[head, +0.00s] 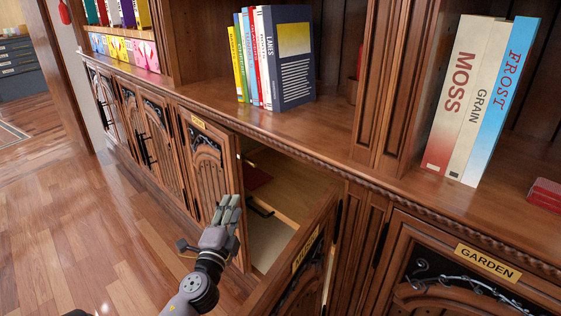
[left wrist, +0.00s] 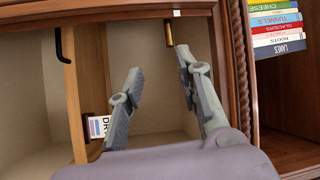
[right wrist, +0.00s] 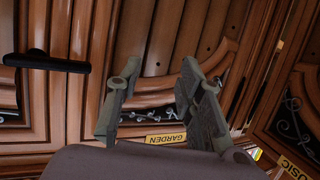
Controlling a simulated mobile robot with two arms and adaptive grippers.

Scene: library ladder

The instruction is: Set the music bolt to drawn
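The music cabinet stands open in the head view, its door with the MUSIC plate (head: 305,250) swung outward. A small brass bolt (left wrist: 168,32) shows in the left wrist view, sticking out from the cabinet's frame edge. Whether it is drawn or shot I cannot tell. My left gripper (head: 230,203) is in front of the opening. In the left wrist view my left gripper (left wrist: 159,66) is open and empty, its right fingertip close to the bolt; contact is not clear. My right gripper (right wrist: 158,68) is open and empty in the right wrist view, facing carved cabinet doors.
A GARDEN door (head: 480,265) stands right of the opening, and a closed door (head: 205,165) left of it. Books (head: 275,58) and taller books (head: 480,100) stand on the shelf above. A black handle (left wrist: 61,46) is inside the cabinet. Open floor (head: 70,220) lies left.

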